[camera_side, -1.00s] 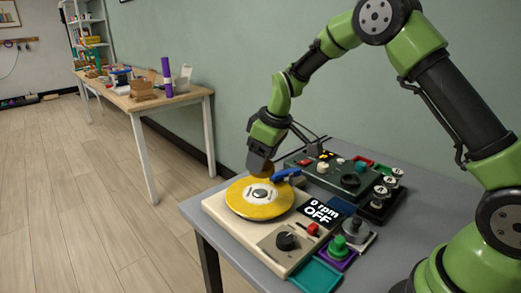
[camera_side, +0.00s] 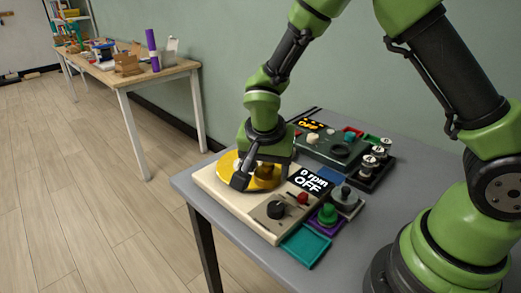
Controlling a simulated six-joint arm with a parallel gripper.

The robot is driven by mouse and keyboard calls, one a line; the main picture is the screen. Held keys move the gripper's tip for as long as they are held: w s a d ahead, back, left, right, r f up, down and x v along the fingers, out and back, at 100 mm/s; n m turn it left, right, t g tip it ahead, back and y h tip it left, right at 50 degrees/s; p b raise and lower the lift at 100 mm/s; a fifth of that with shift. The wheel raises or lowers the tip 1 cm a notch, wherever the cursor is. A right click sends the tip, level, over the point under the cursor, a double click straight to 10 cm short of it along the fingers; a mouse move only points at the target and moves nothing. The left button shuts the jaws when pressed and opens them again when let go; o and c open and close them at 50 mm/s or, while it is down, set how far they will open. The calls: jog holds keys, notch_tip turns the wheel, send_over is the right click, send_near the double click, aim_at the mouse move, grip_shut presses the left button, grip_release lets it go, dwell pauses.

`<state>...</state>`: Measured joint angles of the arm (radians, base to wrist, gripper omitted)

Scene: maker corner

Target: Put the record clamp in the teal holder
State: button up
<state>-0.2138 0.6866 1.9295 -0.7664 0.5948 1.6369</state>
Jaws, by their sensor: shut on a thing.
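My gripper (camera_side: 256,180) is low over the yellow record (camera_side: 230,163) on the cream turntable (camera_side: 222,194), pointing down. It is shut on a small brass-coloured piece, the record clamp (camera_side: 265,172), which is partly hidden by the jaws. I cannot tell whether the clamp touches the record. The record's middle is hidden behind my gripper. The teal holder (camera_side: 304,247) is a shallow square tray at the turntable's front right corner, and it looks empty.
A green knob in a purple holder (camera_side: 326,218) and a grey knob (camera_side: 346,198) stand behind the teal holder. A dark green console (camera_side: 322,148) and a rack of silver knobs (camera_side: 374,164) stand farther back. Bare grey table (camera_side: 357,249) lies right of the teal holder.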

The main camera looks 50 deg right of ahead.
jog(key=s+m+g, duration=0.1)
jog(key=m, duration=0.2)
jog(key=s+m, duration=0.2)
jog(key=m, duration=0.1)
jog(key=s+a+f+m+g, duration=0.1)
jog(key=s+m, duration=0.1)
jog(key=m, duration=0.1)
jog(key=shift+s+f+g, duration=0.1)
jog(key=shift+s+g, duration=0.1)
jog(key=shift+g, duration=0.1)
jog(key=s+m+g+y, duration=0.1)
jog(key=s+m+g, duration=0.1)
jog(key=s+m, duration=0.55)
jog(key=shift+m, duration=0.75)
jog(key=shift+w+a+f, duration=0.1)
jog(key=shift+w+f, duration=0.15)
jog(key=shift+f, duration=0.9)
jog(key=shift+w+f, duration=0.25)
jog(key=shift+f, duration=0.95)
jog(key=shift+w+a+f, duration=0.1)
jog(key=shift+w+f, duration=0.15)
jog(key=shift+f, duration=0.9)
jog(key=shift+f, duration=0.4)
jog(key=o, duration=1.1)
jog(key=shift+o, duration=0.2)
jog(key=shift+w+r, duration=0.1)
jog(key=shift+r, duration=3.35)
